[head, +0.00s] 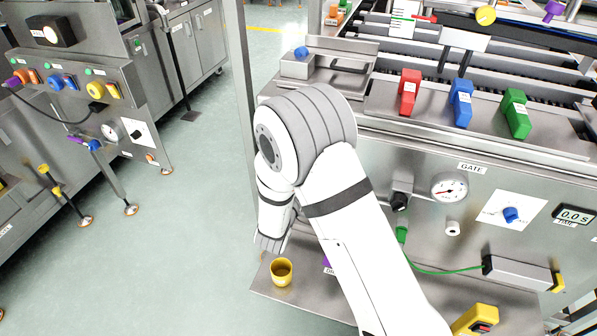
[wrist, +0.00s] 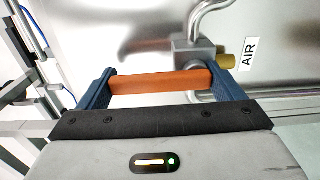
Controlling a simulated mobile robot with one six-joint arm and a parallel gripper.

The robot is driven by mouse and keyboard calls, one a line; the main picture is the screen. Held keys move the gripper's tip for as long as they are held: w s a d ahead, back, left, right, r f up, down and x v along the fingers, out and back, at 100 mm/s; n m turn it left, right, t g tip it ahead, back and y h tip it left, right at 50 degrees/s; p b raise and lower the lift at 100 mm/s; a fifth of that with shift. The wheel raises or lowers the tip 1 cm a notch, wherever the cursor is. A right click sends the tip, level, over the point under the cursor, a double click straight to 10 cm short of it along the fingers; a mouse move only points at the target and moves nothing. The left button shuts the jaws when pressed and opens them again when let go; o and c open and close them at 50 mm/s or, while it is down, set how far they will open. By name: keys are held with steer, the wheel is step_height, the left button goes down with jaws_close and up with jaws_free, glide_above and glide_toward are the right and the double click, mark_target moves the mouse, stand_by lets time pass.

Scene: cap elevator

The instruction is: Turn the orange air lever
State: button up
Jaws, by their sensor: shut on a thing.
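The orange air lever (wrist: 155,83) shows in the wrist view as a bar lying across the picture between the two blue fingers of my gripper (wrist: 160,80). My gripper is shut on it, with a finger at each end of the visible bar. Behind its right part is a grey metal valve block (wrist: 193,52) with a bent pipe above and a brass fitting (wrist: 227,63) at its right. A white AIR label (wrist: 249,53) is on the metal panel to the right. In the head view my arm hides the lever, and my fingers cannot be made out.
In the head view, a yellow cup (head: 281,271) stands on the metal shelf (head: 310,295) close to my wrist. The machine front carries a gauge (head: 449,188) and a blue knob (head: 511,214). Open floor (head: 190,220) lies to the left.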

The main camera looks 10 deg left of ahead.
steer(key=shift+a, duration=0.15)
steer(key=o, duration=1.2)
steer(key=shift+c, duration=0.2)
steer(key=shift+s, duration=0.1)
steer(key=s, duration=0.7)
steer(key=shift+s+a, duration=0.25)
steer(key=shift+a, duration=0.05)
